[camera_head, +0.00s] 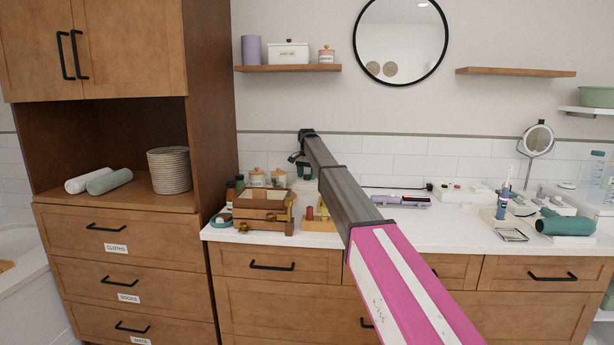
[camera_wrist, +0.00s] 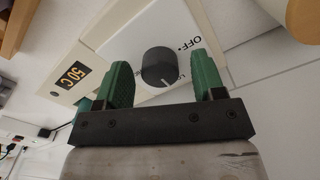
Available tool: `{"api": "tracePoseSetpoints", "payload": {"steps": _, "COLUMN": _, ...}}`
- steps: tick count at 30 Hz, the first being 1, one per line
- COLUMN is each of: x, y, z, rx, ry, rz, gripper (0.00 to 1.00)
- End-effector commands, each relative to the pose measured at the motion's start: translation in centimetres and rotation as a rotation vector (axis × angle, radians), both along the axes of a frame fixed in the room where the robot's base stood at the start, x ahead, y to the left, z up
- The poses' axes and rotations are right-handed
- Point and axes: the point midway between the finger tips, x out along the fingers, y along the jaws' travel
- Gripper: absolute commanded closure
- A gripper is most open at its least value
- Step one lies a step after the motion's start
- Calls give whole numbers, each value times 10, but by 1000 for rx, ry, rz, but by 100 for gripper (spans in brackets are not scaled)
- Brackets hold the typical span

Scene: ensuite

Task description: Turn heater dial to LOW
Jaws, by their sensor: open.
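The heater dial (camera_wrist: 160,67) is a dark round knob on a white panel (camera_wrist: 165,25) in the wrist view. The panel is printed OFF at the upper right, with a partly hidden label starting "LO" beside the dial's lower right. A pale mark shows low on the dial; its exact setting is hard to read. In the head view my gripper (camera_head: 300,160) is small, above the counter near the tiled wall.
A wooden box (camera_head: 262,212) and jars (camera_head: 257,178) stand on the counter (camera_head: 400,235) near my gripper. A purple hair straightener (camera_head: 403,200) and a green hair dryer (camera_head: 565,225) lie further right. A round mirror (camera_head: 402,35) and shelf (camera_head: 288,69) are above.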

Motion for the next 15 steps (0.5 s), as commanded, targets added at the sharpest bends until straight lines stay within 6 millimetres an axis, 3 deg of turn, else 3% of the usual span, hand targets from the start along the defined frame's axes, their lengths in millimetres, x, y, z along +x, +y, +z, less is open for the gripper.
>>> {"api": "tracePoseSetpoints", "payload": {"steps": 8, "x": 1, "y": 0, "z": 24, "rx": 0, "ry": -1, "rz": 0, "gripper": 37}}
{"api": "tracePoseSetpoints", "payload": {"steps": 15, "x": 1, "y": 0, "z": 68, "rx": 0, "ry": -1, "rz": 0, "gripper": 37}}
